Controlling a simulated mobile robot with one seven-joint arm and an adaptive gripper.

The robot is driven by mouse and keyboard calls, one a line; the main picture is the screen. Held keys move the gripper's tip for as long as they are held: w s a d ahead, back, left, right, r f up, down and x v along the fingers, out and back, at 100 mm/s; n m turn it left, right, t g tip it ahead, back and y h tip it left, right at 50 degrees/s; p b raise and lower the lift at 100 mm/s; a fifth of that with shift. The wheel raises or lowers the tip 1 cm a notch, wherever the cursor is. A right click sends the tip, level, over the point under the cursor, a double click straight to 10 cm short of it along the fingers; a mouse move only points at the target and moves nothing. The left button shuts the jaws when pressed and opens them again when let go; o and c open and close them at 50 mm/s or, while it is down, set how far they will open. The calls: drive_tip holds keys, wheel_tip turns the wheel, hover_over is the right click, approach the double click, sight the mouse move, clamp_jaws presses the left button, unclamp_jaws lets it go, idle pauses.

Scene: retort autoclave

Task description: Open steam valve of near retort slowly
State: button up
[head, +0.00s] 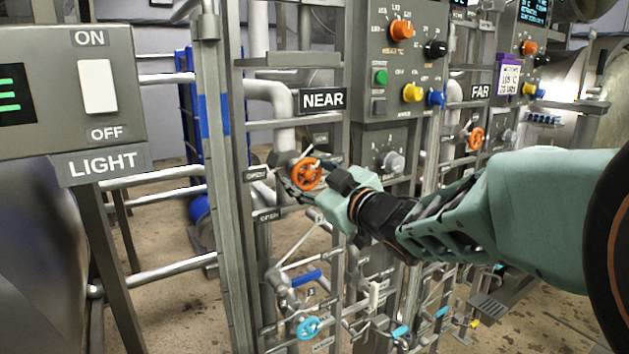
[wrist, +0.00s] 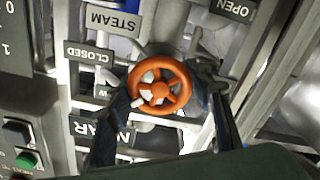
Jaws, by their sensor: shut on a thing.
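The near retort's steam valve has an orange handwheel (head: 306,173) on the pipe rack below the NEAR sign (head: 322,99). In the wrist view the orange handwheel (wrist: 159,86) sits between my two dark fingers, with STEAM (wrist: 113,20), CLOSED (wrist: 91,54) and OPEN (wrist: 233,9) labels around it. My gripper (head: 300,180) reaches in from the right and is shut on the handwheel; it also shows in the wrist view (wrist: 162,100). The fingers hide part of the wheel's sides. How far the wheel is turned cannot be told.
A control panel (head: 397,60) with knobs stands right of the NEAR sign. The FAR sign (head: 480,91) has its own orange handwheel (head: 476,139) below. A light switch (head: 97,86) is at left.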

idle(0.4)
drive_tip(key=o, duration=1.2)
drive_tip(key=shift+c, duration=0.2)
